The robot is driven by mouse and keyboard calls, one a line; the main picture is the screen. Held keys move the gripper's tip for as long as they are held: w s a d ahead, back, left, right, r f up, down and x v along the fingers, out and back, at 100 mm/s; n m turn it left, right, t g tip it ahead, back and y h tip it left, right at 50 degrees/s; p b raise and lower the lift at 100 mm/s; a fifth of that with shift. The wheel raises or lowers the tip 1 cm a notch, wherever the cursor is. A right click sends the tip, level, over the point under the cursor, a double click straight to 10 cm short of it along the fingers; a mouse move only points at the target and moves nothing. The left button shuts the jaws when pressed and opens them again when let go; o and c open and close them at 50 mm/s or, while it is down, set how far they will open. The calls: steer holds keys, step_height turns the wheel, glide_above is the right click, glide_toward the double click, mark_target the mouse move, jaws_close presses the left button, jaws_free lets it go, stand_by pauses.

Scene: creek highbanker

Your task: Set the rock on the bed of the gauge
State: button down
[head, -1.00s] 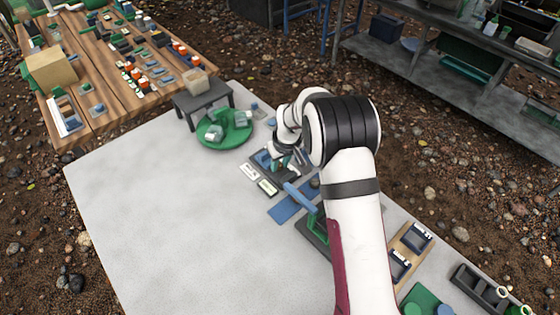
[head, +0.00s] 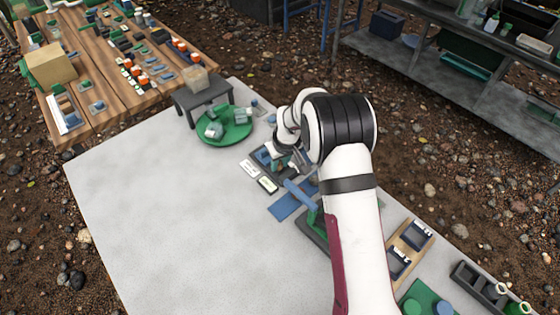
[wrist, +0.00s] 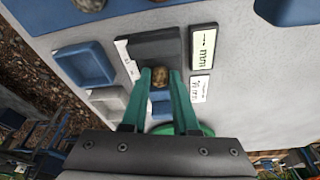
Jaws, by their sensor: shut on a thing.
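A small brown rock (wrist: 160,77) is between the green fingertips of my gripper (wrist: 160,74) in the wrist view. My gripper is shut on it. A dark grey block (wrist: 152,46), seemingly the gauge, lies just past the fingertips, with a white scale label (wrist: 126,60) on its left. The rock appears at or over the block's near part; I cannot tell whether it touches. In the head view my gripper (head: 283,163) is low by the dark gauge area (head: 256,155), and my arm hides the rock and part of the gauge.
A green plate (head: 224,128) with pale blocks stands behind. A blue mat (head: 284,208) is nearer. The left tabletop (head: 180,220) is clear.

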steer(key=c, duration=0.6)
jaws_free()
steer(key=shift+r, duration=3.75)
